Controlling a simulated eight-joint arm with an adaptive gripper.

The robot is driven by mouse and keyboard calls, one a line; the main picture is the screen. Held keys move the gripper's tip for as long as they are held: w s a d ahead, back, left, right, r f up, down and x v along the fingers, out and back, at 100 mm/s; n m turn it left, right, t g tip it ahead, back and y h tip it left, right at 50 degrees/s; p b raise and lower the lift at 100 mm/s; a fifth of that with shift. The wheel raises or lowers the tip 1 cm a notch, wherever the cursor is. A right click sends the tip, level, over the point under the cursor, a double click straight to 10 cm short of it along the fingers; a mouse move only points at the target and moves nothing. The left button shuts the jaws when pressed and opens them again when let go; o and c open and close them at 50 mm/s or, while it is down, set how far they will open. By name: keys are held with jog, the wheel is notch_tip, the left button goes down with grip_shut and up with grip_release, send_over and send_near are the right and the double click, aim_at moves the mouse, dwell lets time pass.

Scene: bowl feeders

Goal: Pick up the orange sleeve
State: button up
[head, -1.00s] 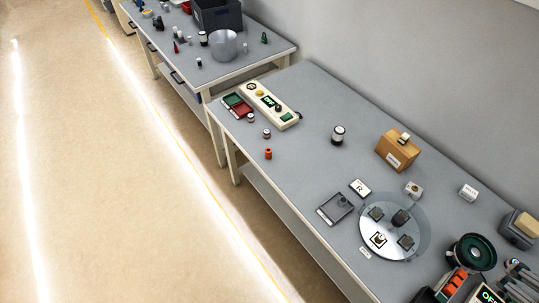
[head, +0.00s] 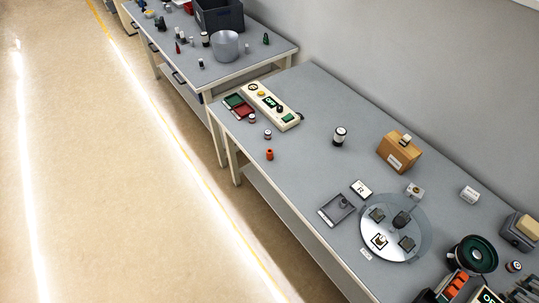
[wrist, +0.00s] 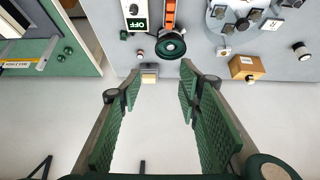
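The orange sleeve (head: 270,154) is a small upright cylinder standing near the front edge of the grey bench, left of the bench's middle in the head view. It does not show in the wrist view. My gripper (wrist: 155,85) has its two green ribbed fingers spread wide with nothing between them. In the wrist view it points toward the far end of the bench, by the dark green bowl feeder (wrist: 172,45), well away from the sleeve. In the head view only a dark part at the lower right corner may be my gripper.
Small cylinders (head: 267,134) stand just behind the sleeve, near a cream control panel (head: 271,105) and red tray (head: 241,115). A black-and-white cylinder (head: 339,136), wooden box (head: 399,152), grey tray (head: 336,209) and round dial plate (head: 380,250) lie further right.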

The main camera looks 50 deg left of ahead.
jog(key=shift+a, duration=0.1)
jog(key=w+a+r+n+g+y, duration=0.1)
jog(key=w+a+n, duration=0.1)
jog(key=w+a, duration=0.55)
jog(key=w+a+r+n+g+y, duration=0.1)
jog(key=w+a+n+g, duration=0.3)
jog(key=a, duration=0.7)
jog(key=w+a+f+n, duration=0.1)
jog(key=w+a+f, duration=0.2)
jog(key=a, duration=0.9)
jog(key=w+a+f+n, duration=0.1)
jog(key=w+a+f, duration=0.1)
jog(key=a, duration=0.9)
jog(key=n+g+h, duration=0.2)
jog(key=n, duration=0.5)
send_over(269, 150)
jog(key=f, duration=2.6)
jog(key=shift+w+d, duration=0.15)
jog(key=shift+d, duration=0.05)
jog(key=shift+a+f, duration=0.1)
